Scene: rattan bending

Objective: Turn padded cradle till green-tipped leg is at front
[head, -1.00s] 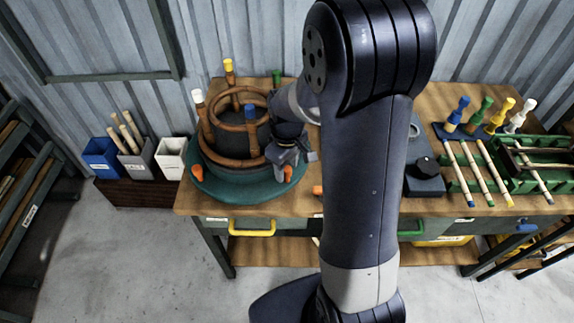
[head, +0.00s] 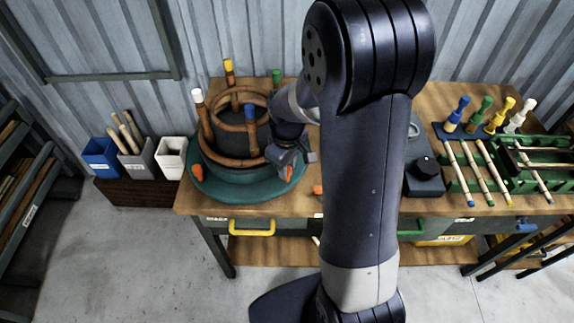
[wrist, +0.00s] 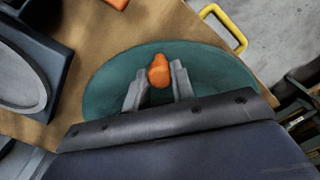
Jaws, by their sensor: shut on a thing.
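The padded cradle stands on the left of the bench in the head view, a dark drum on a round teal base (head: 225,190) with a rattan frame (head: 234,161). Its upright legs have a white tip (head: 197,95) at left, a yellow tip (head: 228,65) at back, a blue tip (head: 249,111) at front right and a green tip (head: 276,75) at back right, partly near my arm. My gripper (wrist: 157,84) is shut on an orange knob (wrist: 159,69) on the base's rim, at its right front in the head view.
An orange piece (head: 318,189) lies on the bench right of the base. A dark box with a round top (head: 424,174) and a rack of colour-tipped sticks (head: 480,172) stand further right. Bins (head: 102,157) stand left of the bench. My arm hides the bench's middle.

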